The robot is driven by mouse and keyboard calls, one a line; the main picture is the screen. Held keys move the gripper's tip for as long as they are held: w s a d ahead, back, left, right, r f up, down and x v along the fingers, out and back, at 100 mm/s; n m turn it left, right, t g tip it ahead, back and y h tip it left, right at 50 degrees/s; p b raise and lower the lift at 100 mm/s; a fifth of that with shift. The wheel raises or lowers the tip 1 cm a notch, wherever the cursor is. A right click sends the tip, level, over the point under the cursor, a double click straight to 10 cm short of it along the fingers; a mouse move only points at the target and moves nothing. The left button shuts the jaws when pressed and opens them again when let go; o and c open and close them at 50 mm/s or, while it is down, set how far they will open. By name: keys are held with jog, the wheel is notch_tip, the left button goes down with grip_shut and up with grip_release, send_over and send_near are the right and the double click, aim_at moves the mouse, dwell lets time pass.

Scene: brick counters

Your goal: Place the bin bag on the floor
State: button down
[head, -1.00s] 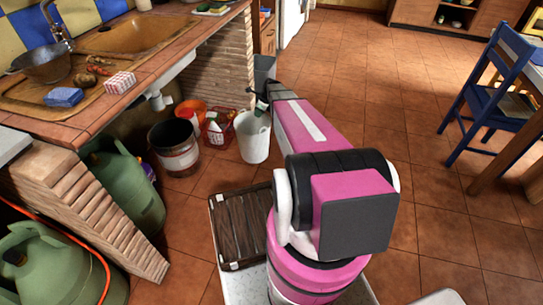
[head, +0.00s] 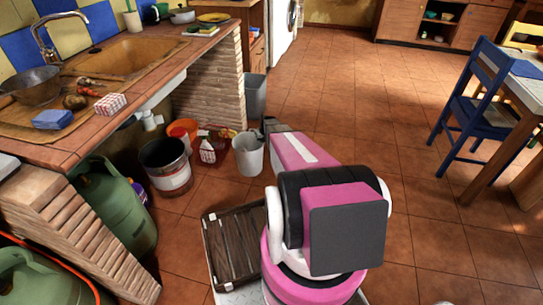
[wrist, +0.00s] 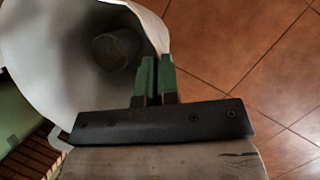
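No soft bag shows. The likeliest match for the bin bag is a white bin (head: 248,157) among the containers near the counter. In the wrist view the white bin (wrist: 62,80) fills the upper left, its open mouth towards the camera and a dark round patch inside. My gripper (wrist: 158,75) has its green fingers close together at the bin's rim, with the wall running in between them, so it looks shut on the rim. In the head view my pink arm reaches to the bin and the fingertips are hard to make out. I cannot tell whether the bin touches the floor.
A paint bucket (head: 167,168), an orange bucket (head: 183,128) and a red crate (head: 212,157) crowd the left side. A grey bin (head: 255,97) stands behind. A dark slatted crate (head: 240,245) is below. Open tiled floor (head: 350,110) lies to the right, before a blue chair (head: 475,105).

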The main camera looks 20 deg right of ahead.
jog(key=d+f, duration=0.8)
jog(key=f, duration=0.1)
jog(key=shift+w+d, duration=0.3)
jog(key=shift+w, duration=0.15)
jog(key=shift+f, duration=0.15)
jog(key=c, duration=1.4)
grip_release()
jog(key=shift+o, duration=0.2)
